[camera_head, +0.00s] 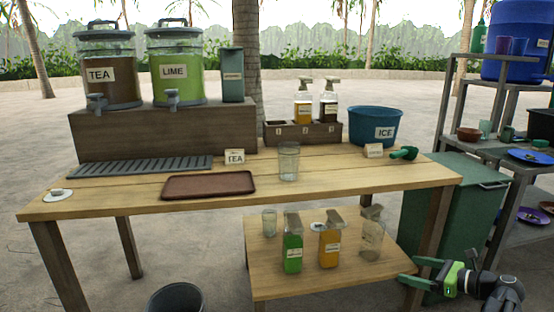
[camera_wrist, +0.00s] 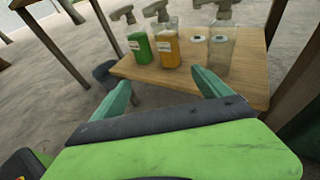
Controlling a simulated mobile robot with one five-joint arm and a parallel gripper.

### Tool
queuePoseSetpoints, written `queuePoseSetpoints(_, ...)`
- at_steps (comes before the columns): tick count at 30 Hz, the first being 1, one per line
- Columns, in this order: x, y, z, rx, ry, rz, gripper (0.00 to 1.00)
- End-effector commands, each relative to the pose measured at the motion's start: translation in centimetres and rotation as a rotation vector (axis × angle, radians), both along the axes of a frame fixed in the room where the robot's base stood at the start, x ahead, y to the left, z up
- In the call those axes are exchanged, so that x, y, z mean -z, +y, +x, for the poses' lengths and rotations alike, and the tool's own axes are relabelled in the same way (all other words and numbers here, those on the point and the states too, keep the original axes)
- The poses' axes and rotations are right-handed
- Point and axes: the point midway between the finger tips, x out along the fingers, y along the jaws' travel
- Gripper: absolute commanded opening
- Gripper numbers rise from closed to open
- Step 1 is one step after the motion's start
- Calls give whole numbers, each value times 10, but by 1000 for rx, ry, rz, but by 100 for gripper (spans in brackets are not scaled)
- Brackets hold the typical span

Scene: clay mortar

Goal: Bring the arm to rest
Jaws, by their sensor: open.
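My gripper (camera_head: 420,271) is at the lower right of the head view, in front of the table's right leg and the green bin. In the wrist view my gripper (camera_wrist: 165,90) shows two green fingers spread well apart with nothing between them. The fingers point toward the low shelf (camera_wrist: 250,83), which carries a green bottle (camera_wrist: 140,48), an orange bottle (camera_wrist: 167,48) and clear vessels. The gripper appears apart from all of these. My arm shows only in part, at the right edge of the head view.
The wooden table (camera_head: 330,180) holds a glass (camera_head: 289,162), a brown tray (camera_head: 208,185), an ice bucket (camera_head: 374,126) and TEA and LIME dispensers. A green bin (camera_head: 440,205) and a shelf rack (camera_head: 500,140) stand close to my arm. A dark bucket (camera_head: 176,298) is on the floor.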

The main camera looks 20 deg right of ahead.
Motion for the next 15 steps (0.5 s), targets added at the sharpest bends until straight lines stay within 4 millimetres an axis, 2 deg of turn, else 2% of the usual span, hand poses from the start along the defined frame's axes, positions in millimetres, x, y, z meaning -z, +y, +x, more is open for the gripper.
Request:
queuePoseSetpoints(1,-8,18,14,-34,0,0,88)
queuePoseSetpoints(5,-18,69,47,-132,10,-6,88)
queuePoseSetpoints(8,-24,128,76,-236,38,-27,88)
queuePoseSetpoints(11,-27,209,102,-383,86,-88,88)
queuePoseSetpoints(12,-26,244,108,-452,102,-131,88)
queuePoseSetpoints(14,-22,297,113,-566,118,-221,88)
queuePoseSetpoints(15,-19,330,113,-646,122,-290,88)
